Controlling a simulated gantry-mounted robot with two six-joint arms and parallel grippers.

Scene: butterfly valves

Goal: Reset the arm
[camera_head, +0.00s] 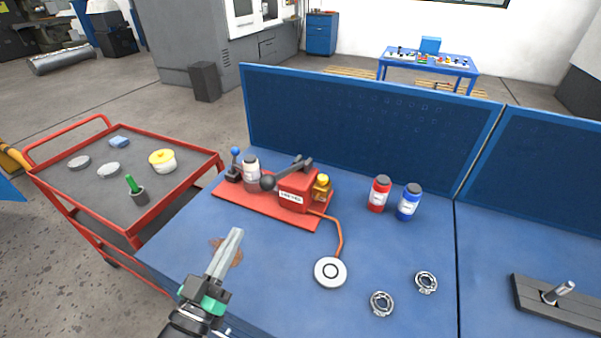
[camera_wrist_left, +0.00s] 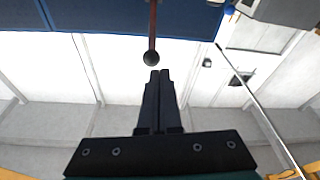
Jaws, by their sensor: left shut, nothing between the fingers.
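My left gripper (camera_head: 237,235) comes in from the lower left of the head view. It is shut and empty, its fingers pointing up over the front left part of the blue workbench (camera_head: 270,278). In the left wrist view my gripper (camera_wrist_left: 160,74) also shows shut, with its fingers together and nothing between them. A dark round knob (camera_wrist_left: 151,58) on a rod appears just beyond the fingertips there; I cannot tell the distance. My right gripper is in neither view.
A red machine (camera_head: 298,190) with a black lever stands on a red base behind my gripper. Red (camera_head: 379,194) and blue (camera_head: 409,202) bottles stand to its right. Two metal rings (camera_head: 381,304) and a white disc (camera_head: 330,272) lie in front. A red cart (camera_head: 100,195) stands left.

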